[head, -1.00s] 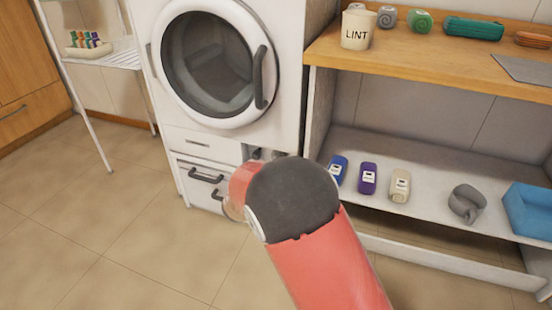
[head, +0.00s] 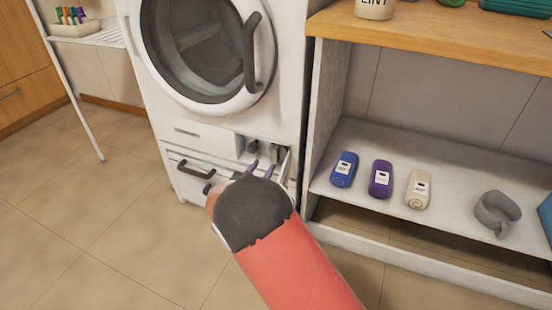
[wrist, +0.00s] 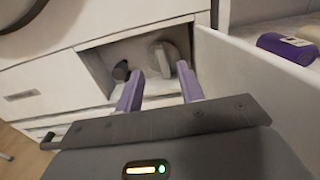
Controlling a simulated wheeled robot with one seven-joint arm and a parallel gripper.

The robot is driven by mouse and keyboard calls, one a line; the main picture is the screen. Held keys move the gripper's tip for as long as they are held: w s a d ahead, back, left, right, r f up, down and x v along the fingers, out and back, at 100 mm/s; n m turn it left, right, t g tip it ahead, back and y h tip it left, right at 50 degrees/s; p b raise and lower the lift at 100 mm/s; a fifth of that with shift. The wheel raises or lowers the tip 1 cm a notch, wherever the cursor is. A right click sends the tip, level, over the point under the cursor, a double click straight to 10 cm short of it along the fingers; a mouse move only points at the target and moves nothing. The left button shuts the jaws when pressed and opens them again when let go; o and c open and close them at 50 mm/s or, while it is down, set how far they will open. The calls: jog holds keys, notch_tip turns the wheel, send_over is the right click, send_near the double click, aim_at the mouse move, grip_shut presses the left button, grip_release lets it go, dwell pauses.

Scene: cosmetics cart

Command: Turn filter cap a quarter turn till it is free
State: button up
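The filter cap (wrist: 160,52) is a grey round piece with a raised grip, in an open recess low on the white washing machine. It also shows small in the head view (head: 275,152). A darker knob (wrist: 121,71) sits left of it in the recess. My gripper (wrist: 160,70) points into the recess, its two purple fingers apart with nothing between them. The fingertips appear in front of the cap, with a visible gap; I see no contact. In the head view my gripper (head: 262,166) is partly hidden behind my arm.
An open white flap (wrist: 245,75) stands right of the recess, close to the right finger. The machine's round door (head: 205,50) is above. A shelf (head: 375,150) at right holds blue, purple and beige bottles and a grey curled item. Floor at left is clear.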

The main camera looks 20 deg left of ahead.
aim_at(274, 153)
jog(key=w, duration=0.5)
jog(key=w+f, duration=0.1)
jog(key=w, duration=0.2)
jog(key=shift+w+d, duration=0.2)
jog(key=shift+d, duration=0.1)
grip_shut()
